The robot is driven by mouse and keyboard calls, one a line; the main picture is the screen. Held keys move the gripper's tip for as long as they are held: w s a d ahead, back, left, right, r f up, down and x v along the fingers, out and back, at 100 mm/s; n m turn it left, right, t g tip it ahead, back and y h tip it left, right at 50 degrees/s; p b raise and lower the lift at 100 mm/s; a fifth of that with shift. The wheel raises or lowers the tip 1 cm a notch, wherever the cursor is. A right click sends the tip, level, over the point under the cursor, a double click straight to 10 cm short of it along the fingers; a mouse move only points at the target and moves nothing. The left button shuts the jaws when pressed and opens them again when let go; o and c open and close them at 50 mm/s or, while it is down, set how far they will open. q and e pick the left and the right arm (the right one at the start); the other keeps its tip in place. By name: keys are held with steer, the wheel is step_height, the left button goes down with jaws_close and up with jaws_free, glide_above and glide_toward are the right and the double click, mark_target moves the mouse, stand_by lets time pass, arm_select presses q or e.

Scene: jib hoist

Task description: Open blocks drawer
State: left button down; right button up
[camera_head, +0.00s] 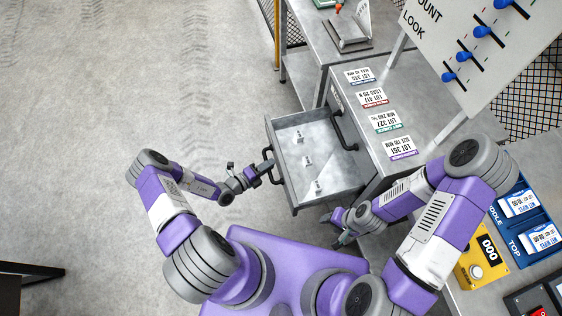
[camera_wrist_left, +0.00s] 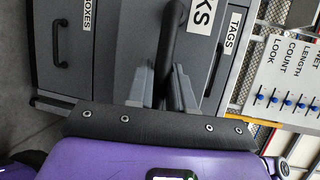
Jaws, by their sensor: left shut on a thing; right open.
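The blocks drawer (camera_head: 285,150) is a grey metal drawer that stands pulled out from the cabinet, with a few small metal pieces inside. In the left wrist view its front (camera_wrist_left: 205,48) carries a white label of which only "KS" shows. My left gripper (camera_head: 264,169) is shut on the drawer's dark bar handle (camera_wrist_left: 172,38), which runs between its two fingers in the left wrist view. My right gripper (camera_head: 341,236) is open and empty, near the cabinet just beyond the drawer's near corner.
The cabinet top (camera_head: 362,125) holds several lot cards. In the left wrist view, a boxes drawer (camera_wrist_left: 62,40) and a tags drawer (camera_wrist_left: 226,45) flank the blocks drawer. A slider board (camera_head: 480,45) and a yellow counter box (camera_head: 481,262) stand at right.

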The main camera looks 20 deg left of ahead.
arm_select(q)
steer(key=shift+s+a, duration=0.6)
steer(key=shift+a, duration=0.3)
steer(key=c, duration=1.1)
jaws_free()
steer(key=v, duration=0.7)
steer(key=shift+s+a+p, duration=0.2)
steer(key=shift+p, duration=0.15)
steer(key=shift+s, duration=0.1)
